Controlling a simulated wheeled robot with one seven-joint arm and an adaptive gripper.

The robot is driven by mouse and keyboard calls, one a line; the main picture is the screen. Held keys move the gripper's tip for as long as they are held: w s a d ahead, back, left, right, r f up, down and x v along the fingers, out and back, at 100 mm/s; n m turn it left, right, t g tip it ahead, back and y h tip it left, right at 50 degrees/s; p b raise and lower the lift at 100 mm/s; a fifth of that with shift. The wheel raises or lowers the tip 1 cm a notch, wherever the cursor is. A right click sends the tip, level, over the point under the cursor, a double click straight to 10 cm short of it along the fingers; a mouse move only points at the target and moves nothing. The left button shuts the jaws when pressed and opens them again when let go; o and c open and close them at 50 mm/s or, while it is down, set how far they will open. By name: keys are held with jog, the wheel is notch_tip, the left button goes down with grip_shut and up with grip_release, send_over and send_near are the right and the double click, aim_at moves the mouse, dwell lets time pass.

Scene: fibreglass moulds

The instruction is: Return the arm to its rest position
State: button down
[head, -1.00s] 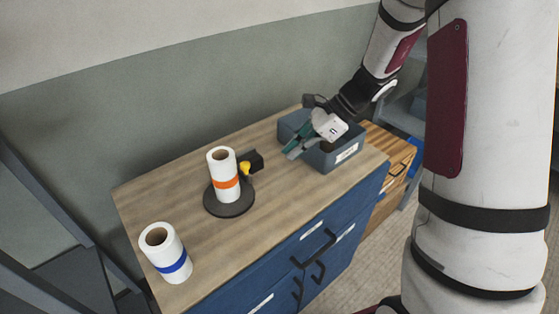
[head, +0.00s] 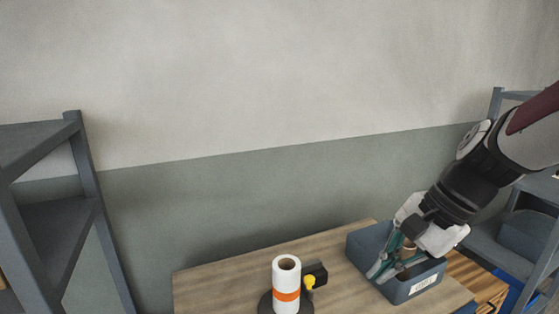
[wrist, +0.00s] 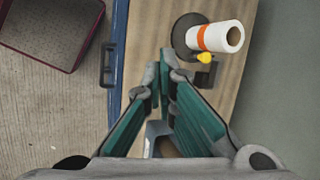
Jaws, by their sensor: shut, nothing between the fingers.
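My gripper (head: 383,272) is at the grey-blue bin (head: 424,276) on the right end of the wooden bench top, with its teal fingers over the bin's near left part in the head view. In the wrist view the gripper (wrist: 162,68) points along the bench, its fingertips close together with nothing seen between them. Something brown, partly hidden, shows behind the fingers at the bin. My arm reaches in from the upper right of the head view.
A white roll with an orange band (head: 287,280) stands on a dark round base beside a black and yellow object (head: 313,276). It also shows in the wrist view (wrist: 215,37). Grey shelving (head: 85,190) stands at the left, more at the right. Bare bench top (head: 220,285) lies left of the roll.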

jog(key=s+d+r+n+t+h, duration=0.1)
jog(key=s+r+n+t+h, duration=0.3)
jog(key=s+n, duration=0.7)
jog(key=shift+s+d+r+h, duration=0.25)
jog(key=shift+r+h, duration=0.25)
jog(key=shift+r, duration=0.4)
